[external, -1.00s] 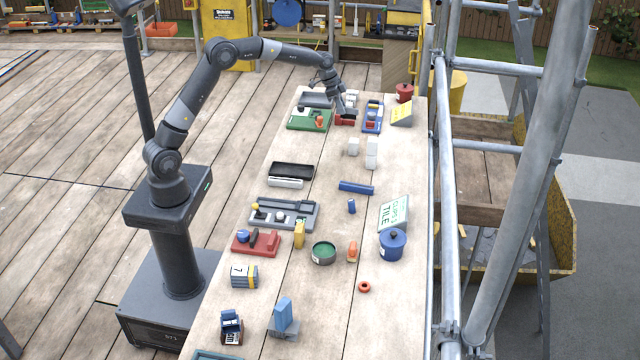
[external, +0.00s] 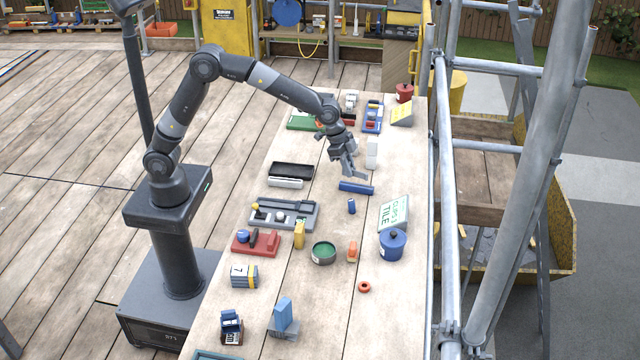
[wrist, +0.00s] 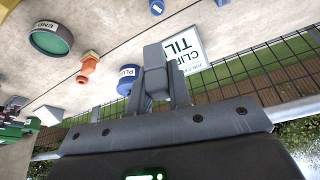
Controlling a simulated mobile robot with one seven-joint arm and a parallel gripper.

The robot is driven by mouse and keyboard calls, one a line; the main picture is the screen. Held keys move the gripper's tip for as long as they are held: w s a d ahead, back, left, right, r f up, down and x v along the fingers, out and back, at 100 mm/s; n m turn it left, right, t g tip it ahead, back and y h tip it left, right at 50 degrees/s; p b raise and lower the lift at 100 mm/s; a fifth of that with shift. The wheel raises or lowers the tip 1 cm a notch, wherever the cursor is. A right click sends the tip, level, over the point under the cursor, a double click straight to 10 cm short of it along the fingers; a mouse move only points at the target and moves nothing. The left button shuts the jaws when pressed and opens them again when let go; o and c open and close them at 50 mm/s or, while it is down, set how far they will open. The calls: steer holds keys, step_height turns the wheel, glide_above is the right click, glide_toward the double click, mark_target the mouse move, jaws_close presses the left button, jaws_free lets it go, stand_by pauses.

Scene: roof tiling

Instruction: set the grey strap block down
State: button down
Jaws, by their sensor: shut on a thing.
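My gripper (external: 353,172) is above the middle of the long table, just behind and over a blue bar (external: 356,187). It points downward and is clear of the tabletop as far as I can tell. In the wrist view my gripper (wrist: 164,88) is shut on the grey strap block (wrist: 153,56), a small plain grey piece between the fingertips. In the external view the block is hard to tell apart from the grey fingers.
A white block (external: 372,153) stands behind my gripper, and a small blue cylinder (external: 351,206) stands in front. A black tray (external: 292,170) is to the left. A sign (external: 394,213) and a blue pot (external: 392,244) are at front right. Bare boards lie right of the bar.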

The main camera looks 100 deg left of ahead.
steer(key=s+d+m, duration=0.1)
steer(key=s+d, duration=0.2)
steer(key=d, duration=0.6)
steer(key=s+d+m, duration=0.1)
steer(key=s+d, duration=0.1)
steer(key=d, duration=0.8)
glide_above(352, 231)
steer(key=s, duration=0.1)
steer(key=shift+n+h, duration=0.3)
steer(key=shift+h, duration=0.1)
steer(key=f, duration=1.2)
steer(key=shift+s+a, duration=0.15)
steer(key=shift+a, duration=0.05)
steer(key=shift+f, duration=2)
steer(key=c, duration=1.3)
jaws_free()
steer(key=shift+f, duration=0.15)
steer(key=shift+c, duration=0.2)
